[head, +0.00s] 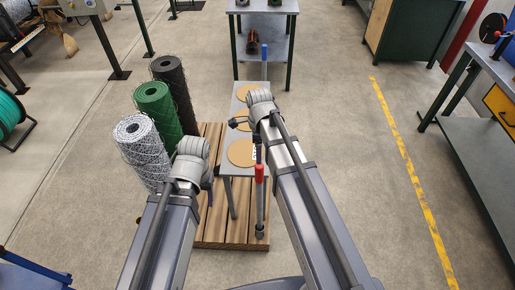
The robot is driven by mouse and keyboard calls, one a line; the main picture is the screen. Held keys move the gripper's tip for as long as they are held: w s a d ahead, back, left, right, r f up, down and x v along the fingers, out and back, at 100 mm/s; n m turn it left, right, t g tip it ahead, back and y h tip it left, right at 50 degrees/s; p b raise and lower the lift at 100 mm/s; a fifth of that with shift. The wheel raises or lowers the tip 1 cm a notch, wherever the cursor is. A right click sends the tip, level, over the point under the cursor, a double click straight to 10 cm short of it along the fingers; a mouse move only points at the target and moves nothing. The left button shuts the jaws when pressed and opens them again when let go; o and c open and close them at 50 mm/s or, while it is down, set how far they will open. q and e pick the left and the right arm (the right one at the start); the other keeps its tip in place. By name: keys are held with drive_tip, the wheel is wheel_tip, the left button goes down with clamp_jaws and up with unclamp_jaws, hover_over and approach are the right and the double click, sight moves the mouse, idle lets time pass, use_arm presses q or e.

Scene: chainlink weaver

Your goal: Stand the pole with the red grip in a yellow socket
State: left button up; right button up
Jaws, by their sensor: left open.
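The pole with the red grip (259,173) stands about upright near the right edge of the wooden pallet, its foot at a dark fitting. My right arm passes in front of its upper part. My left gripper (207,186) is open, mostly hidden behind my own wrist, left of the red grip and apart from it. My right gripper (238,122) shows only as a small dark part left of its wrist, over the narrow grey bench; its jaws cannot be made out. No yellow socket can be clearly made out.
A pole with a blue grip (264,54) stands farther back. The grey bench (228,163) bears round tan discs.

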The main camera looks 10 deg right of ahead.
sight(260, 166)
drive_tip(key=shift+f, duration=0.15)
wheel_tip(260, 166, down, 9)
drive_tip(key=b, duration=0.9)
drive_tip(key=shift+f, duration=0.1)
clamp_jaws()
